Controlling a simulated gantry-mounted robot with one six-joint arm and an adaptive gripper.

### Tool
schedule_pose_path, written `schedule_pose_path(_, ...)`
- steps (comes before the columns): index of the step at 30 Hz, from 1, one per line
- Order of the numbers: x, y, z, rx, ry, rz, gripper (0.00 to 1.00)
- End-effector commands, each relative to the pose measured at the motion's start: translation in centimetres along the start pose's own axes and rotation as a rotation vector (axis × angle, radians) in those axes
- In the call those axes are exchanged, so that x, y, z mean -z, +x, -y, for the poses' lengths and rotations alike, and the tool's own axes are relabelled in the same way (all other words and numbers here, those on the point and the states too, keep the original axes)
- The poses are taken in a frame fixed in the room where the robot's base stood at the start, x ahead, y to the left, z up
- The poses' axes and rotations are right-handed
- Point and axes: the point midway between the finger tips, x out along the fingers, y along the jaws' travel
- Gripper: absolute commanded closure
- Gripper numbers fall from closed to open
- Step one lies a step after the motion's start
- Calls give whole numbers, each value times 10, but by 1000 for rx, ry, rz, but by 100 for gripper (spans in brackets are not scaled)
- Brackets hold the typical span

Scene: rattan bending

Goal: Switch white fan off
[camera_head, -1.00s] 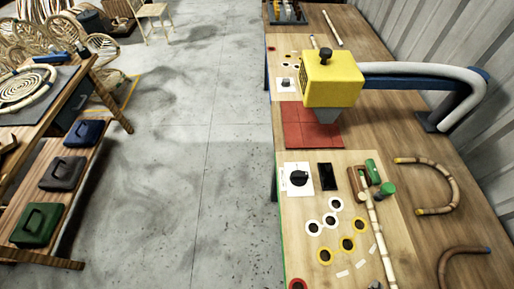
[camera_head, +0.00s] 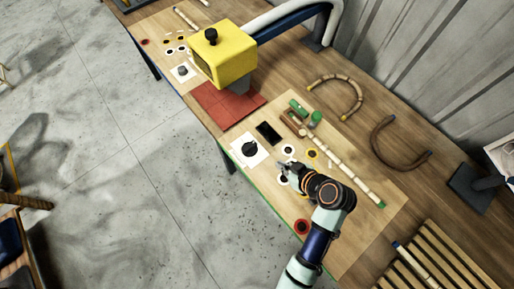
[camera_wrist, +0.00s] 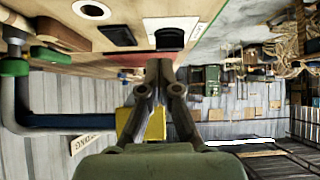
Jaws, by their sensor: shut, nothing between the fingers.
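No white fan can be made out for sure. A black rotary knob (camera_head: 249,149) sits on a white plate on the workbench's near board; the knob and plate also show at the top of the wrist view (camera_wrist: 169,39). My gripper (camera_head: 282,166) is shut and empty, just to the right of this plate and over the ringed holes. In the wrist view my fingertips (camera_wrist: 159,66) are together, apart from the knob. A second dark knob (camera_head: 182,71) on a white plate lies farther back. A pale panel (camera_head: 501,154) on a dark base is cut off at the right edge; I cannot tell what it is.
A yellow box-shaped device (camera_head: 221,58) stands by a red mat (camera_head: 223,104). A black rectangle (camera_head: 268,132), green clamp parts (camera_head: 300,108) and a long rattan pole (camera_head: 345,171) lie nearby. Bent rattan (camera_head: 338,85) and a slatted rack (camera_head: 433,272) lie toward the right.

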Motion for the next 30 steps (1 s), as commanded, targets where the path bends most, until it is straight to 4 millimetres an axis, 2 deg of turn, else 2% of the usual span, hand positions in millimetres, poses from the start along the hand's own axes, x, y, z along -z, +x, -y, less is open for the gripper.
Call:
schedule_pose_path(5, -1, 26, 1, 4, 0, 1, 100)
schedule_pose_path(15, -1, 100, 1, 3, 0, 1, 100)
schedule_pose_path(22, 22, 122, 0, 0, -1, 1, 100)
schedule_pose_path(30, 27, 127, 0, -1, 1, 1, 100)
